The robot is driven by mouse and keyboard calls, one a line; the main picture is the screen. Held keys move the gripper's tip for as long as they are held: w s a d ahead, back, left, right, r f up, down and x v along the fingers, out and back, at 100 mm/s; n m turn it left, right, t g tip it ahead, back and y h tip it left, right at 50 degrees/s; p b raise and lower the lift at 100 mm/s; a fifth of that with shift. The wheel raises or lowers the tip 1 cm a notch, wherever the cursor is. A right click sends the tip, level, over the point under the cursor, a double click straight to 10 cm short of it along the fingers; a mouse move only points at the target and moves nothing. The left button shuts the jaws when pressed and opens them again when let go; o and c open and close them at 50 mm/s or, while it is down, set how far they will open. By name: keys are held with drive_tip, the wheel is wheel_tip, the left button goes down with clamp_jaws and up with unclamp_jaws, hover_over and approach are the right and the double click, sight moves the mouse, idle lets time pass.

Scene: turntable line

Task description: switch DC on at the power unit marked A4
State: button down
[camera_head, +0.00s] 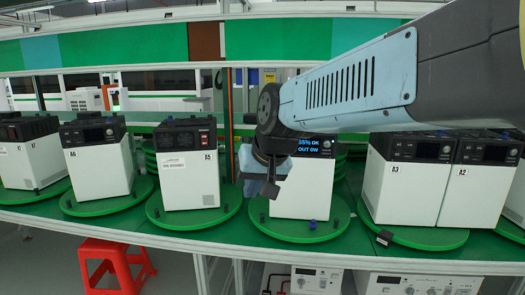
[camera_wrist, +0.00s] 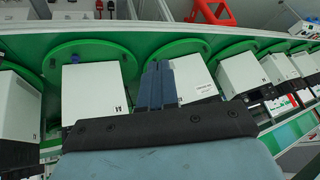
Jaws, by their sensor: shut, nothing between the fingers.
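A white power unit (camera_head: 305,195) with a dark top stands on a green turntable (camera_head: 290,231) between the units marked A5 and A3. My gripper (camera_head: 269,188) is at the unit's left front edge; contact is unclear. In the wrist view, its blue fingers (camera_wrist: 158,85) are together and empty, beside a white unit (camera_wrist: 90,92).
The A5 unit (camera_head: 187,183) stands left on its turntable, with A6 (camera_head: 98,170) beyond. A3 (camera_head: 405,190) and A2 (camera_head: 470,190) share a turntable at right. Small knobs stand on the turntable rims. A red stool (camera_head: 115,258) is below the bench.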

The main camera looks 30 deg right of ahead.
drive_tip(key=w+d+f+m+t, duration=0.1)
drive_tip(key=w+d+m+t, duration=0.1)
drive_tip(key=w+d+m, duration=0.5)
drive_tip(key=w+d+f+m+t, duration=0.1)
drive_tip(key=w+d+m, duration=0.2)
drive_tip(key=w, duration=0.9)
drive_tip(key=w+d+f+m+h, duration=0.2)
drive_tip(key=w+d+m, duration=0.2)
drive_tip(key=d, duration=0.5)
drive_tip(key=shift+f+m+h, duration=0.3)
drive_tip(key=shift+m+h, duration=0.1)
drive_tip(key=shift+m, duration=0.4)
drive_tip(key=shift+w, duration=0.15)
drive_tip(key=w+d, duration=0.4)
drive_tip(key=w, duration=0.3)
drive_tip(key=shift+d, duration=0.35)
drive_tip(key=shift+w, duration=0.1)
drive_tip(key=shift+w+d+r, duration=0.1)
drive_tip(key=shift+w+d, duration=0.2)
drive_tip(key=shift+w, duration=0.1)
